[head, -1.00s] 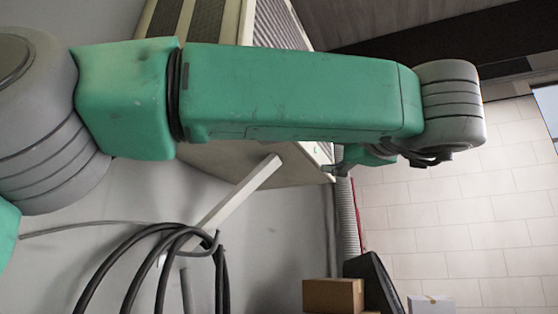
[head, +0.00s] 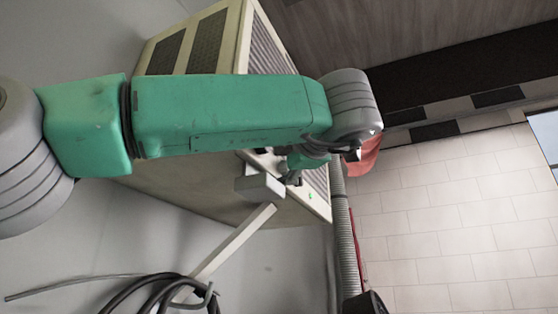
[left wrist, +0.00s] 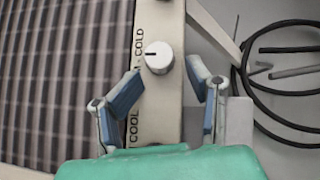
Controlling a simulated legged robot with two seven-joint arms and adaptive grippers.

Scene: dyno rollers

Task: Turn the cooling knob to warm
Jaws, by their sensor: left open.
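The cooling knob (left wrist: 158,58) is a small, round, white dial with a dark pointer mark. It sits on the pale control strip (left wrist: 163,110) in the left wrist view, beside the printed words COLD and COOL. My left gripper (left wrist: 163,84) is open, its blue-padded fingers spread either side of the strip. The knob lies just beyond the fingertips, roughly midway between them; I see no contact. In the head view my left gripper (head: 293,176) is small and partly hidden at the face of the beige cooler (head: 205,200). The knob cannot be made out there. My right gripper is not in view.
The cooler's grille (left wrist: 65,80) fills the left of the wrist view. A pale support bar (head: 232,243) and a pale block (head: 260,187) are close to the gripper. Black hoses (head: 150,290) hang below. A corrugated pipe (head: 343,245) runs beside the cooler.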

